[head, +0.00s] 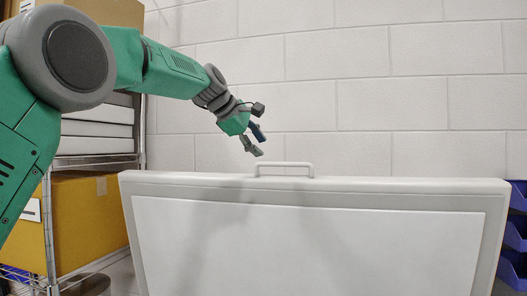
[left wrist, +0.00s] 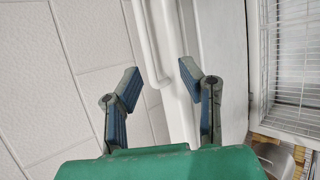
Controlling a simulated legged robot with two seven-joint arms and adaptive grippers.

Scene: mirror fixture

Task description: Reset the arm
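My left arm comes in from the left in the head view. Its gripper (head: 259,142) hangs in the air just above and to the left of the handle (head: 285,166) on top of the mirror fixture (head: 320,187). In the left wrist view the two fingers of the gripper (left wrist: 158,82) are spread apart with nothing between them. There the handle (left wrist: 148,42) shows as a pale bar beyond the fingers, nearer the left one. No contact with the handle shows. The front panel of the fixture is pale and faces me. My right gripper is not seen.
A wire shelf rack with a yellow-brown box (head: 88,222) stands at the left, behind my arm. Blue bins (head: 515,235) stand at the right edge. A white block wall (head: 420,100) is behind the fixture. The space above the fixture's right half is clear.

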